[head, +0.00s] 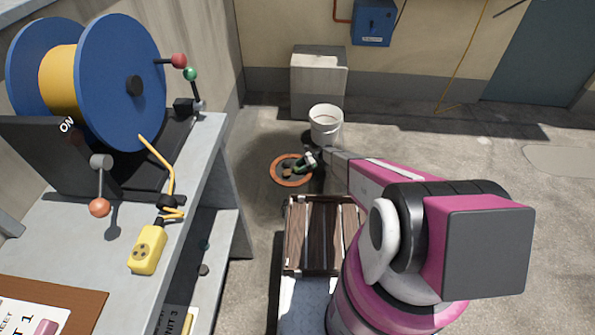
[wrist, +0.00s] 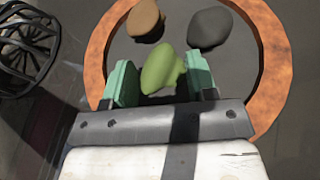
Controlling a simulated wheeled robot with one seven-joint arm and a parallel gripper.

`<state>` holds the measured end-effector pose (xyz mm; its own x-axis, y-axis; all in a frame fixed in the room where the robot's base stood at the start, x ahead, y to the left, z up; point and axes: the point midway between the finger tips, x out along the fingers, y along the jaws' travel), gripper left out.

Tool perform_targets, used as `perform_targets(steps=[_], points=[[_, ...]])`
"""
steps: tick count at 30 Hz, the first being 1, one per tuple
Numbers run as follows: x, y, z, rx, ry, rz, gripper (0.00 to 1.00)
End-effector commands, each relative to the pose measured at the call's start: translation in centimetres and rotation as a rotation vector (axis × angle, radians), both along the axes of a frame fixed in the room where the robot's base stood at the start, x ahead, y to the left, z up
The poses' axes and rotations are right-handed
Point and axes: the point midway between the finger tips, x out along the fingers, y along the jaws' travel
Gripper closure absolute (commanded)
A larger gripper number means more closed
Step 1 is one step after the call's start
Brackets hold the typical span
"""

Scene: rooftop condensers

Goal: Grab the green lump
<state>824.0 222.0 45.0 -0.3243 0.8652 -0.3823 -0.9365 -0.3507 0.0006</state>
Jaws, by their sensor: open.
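The green lump (wrist: 163,66) is in the wrist view, a smooth olive-green piece with a narrower end to the right. It lies inside a round tray with an orange rim (wrist: 272,60). My gripper (wrist: 161,80) is open, with one pale green finger pad on either side of the lump. I cannot tell whether the right pad touches it. In the head view my gripper (head: 311,160) is low over the orange-rimmed tray (head: 275,177) on the ground, and the green lump cannot be made out clearly there.
A brown lump (wrist: 146,20) and a grey lump (wrist: 210,27) lie just beyond the green one. A black wire cage-like thing (wrist: 27,48) is left of the tray. A white bucket (head: 326,125) stands behind it, and a wooden crate (head: 296,235) is nearer me.

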Motion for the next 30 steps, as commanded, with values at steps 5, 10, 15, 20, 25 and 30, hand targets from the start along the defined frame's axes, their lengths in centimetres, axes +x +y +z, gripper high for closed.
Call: perform_targets(steps=[5,10,15,20,25,30], points=[[-0.9,2.4,-0.9,0.000,0.000,0.000,0.48],[-1.3,3.3,-1.3,0.000,0.000,-0.001,0.48],[-1.3,3.2,-1.3,0.000,0.000,-0.001,0.51],[-1.3,3.2,-1.3,0.000,0.000,-0.001,0.77],[-1.3,3.2,-1.3,0.000,0.000,-0.001,0.78],[-1.3,3.2,-1.1,0.000,-0.001,-0.001,0.78]])
